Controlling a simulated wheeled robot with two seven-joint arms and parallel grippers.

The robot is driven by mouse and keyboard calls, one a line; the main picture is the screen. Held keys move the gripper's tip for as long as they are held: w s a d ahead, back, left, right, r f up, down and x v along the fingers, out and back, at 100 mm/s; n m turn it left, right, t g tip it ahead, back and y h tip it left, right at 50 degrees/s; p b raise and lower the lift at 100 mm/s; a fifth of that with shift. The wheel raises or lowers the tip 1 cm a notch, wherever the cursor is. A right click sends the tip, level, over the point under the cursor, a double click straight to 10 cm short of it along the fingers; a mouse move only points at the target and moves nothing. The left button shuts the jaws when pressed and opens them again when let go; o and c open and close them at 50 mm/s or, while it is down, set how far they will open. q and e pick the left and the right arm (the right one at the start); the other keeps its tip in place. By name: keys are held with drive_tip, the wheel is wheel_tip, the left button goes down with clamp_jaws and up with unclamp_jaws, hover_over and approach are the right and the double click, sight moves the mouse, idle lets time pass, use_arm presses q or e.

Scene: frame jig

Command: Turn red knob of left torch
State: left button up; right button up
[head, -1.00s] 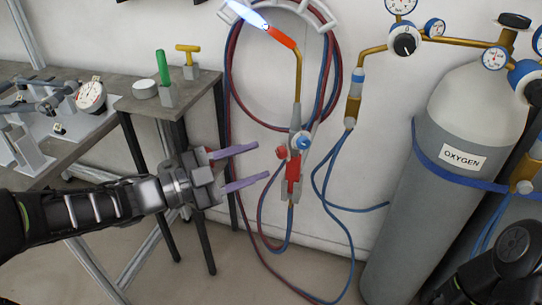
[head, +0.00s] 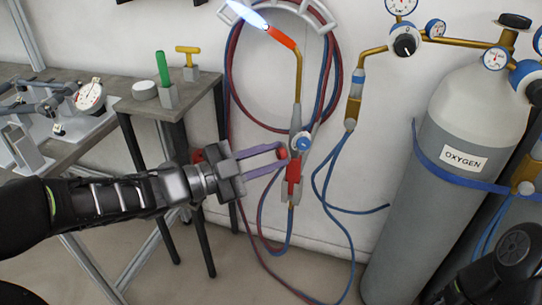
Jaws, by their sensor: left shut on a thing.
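The left torch (head: 297,115) hangs upright on the wall, with a brass neck, an orange tip and a bluish-white flame (head: 246,14). Its red knob (head: 282,154) sticks out on the left side of the torch body, and its blue knob (head: 304,143) sits a little higher on the right. My left gripper (head: 281,158) reaches in from the left, its purple fingers shut on the red knob and partly hiding it. My right arm (head: 515,250) shows only as a dark part at the lower right; its gripper is not visible.
Red and blue hoses (head: 322,205) loop below. A grey oxygen cylinder (head: 440,185) stands at right. A small table (head: 190,99) with a green-handled tool and a yellow-handled tool stands at left.

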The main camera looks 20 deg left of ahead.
use_arm(q)
clamp_jaws()
drive_tip(key=m+b, duration=0.2)
drive_tip(key=b, duration=0.1)
drive_tip(key=shift+f, duration=0.2)
drive_tip(key=m+b, duration=0.4)
drive_tip(key=shift+f+m, duration=0.1)
drive_tip(key=shift+m, duration=0.3)
drive_tip(key=shift+m+b, duration=1.6)
drive_tip(key=shift+r, duration=0.2)
drive_tip(key=o, duration=0.7)
unclamp_jaws()
